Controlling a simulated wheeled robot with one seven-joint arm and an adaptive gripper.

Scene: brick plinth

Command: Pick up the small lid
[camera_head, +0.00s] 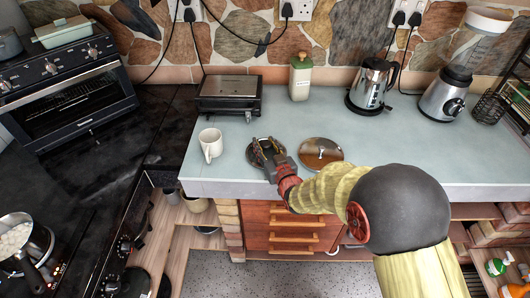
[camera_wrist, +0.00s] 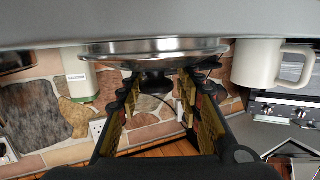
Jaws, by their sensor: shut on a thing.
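The small lid (camera_head: 256,152) is a round silver lid on the counter's front part, right of the white mug, partly hidden by my gripper. In the wrist view, which is upside down, the lid (camera_wrist: 155,48) shows its shiny rim and dark knob (camera_wrist: 155,84). My gripper (camera_head: 270,150) is over the lid. In the wrist view my gripper (camera_wrist: 158,88) has its fingers on either side of the knob, shut on it. The lid looks level and close to the counter; I cannot tell whether it touches.
The white mug (camera_head: 210,145) stands close on the left of the lid. A black grill (camera_head: 230,94), a cream bottle (camera_head: 300,77), a kettle (camera_head: 372,86) and a blender (camera_head: 452,92) stand along the back. The blue-grey counter (camera_head: 330,115) is clear between them and the lids.

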